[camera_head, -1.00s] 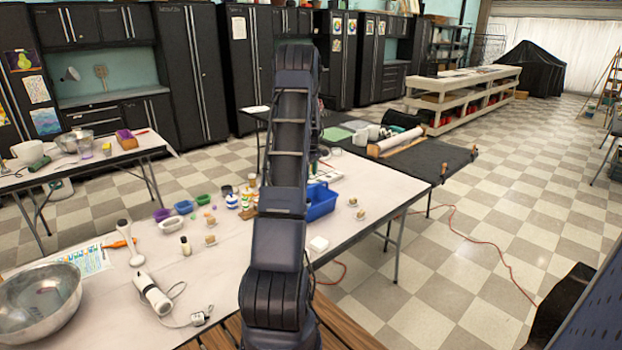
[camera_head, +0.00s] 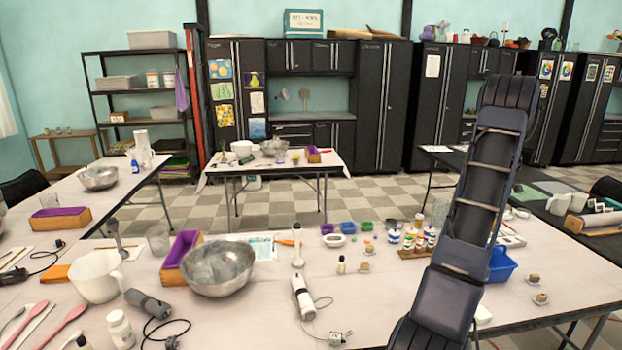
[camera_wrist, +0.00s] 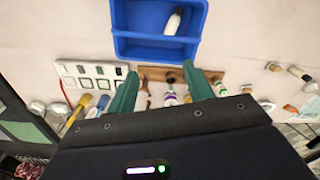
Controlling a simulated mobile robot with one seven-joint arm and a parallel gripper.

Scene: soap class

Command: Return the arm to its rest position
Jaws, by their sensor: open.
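My arm (camera_head: 467,220) rises at the right of the head view, folded up over the table and leaning to the right. My gripper does not show in the head view. In the wrist view, my gripper (camera_wrist: 160,70) has its two green fingers apart with nothing held between them. A blue bin (camera_wrist: 123,46) lies ahead of the fingers, with a small white bottle (camera_wrist: 173,22) inside. The blue bin (camera_head: 500,268) also shows in the head view, beside my arm and partly hidden by it.
The white table (camera_head: 390,290) holds a metal bowl (camera_head: 217,268), a white pitcher (camera_head: 97,277), a hand blender (camera_head: 302,297) and small bottles on a wooden rack (camera_head: 412,252). A second table stands behind, before black cabinets. Checkered floor lies open between them.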

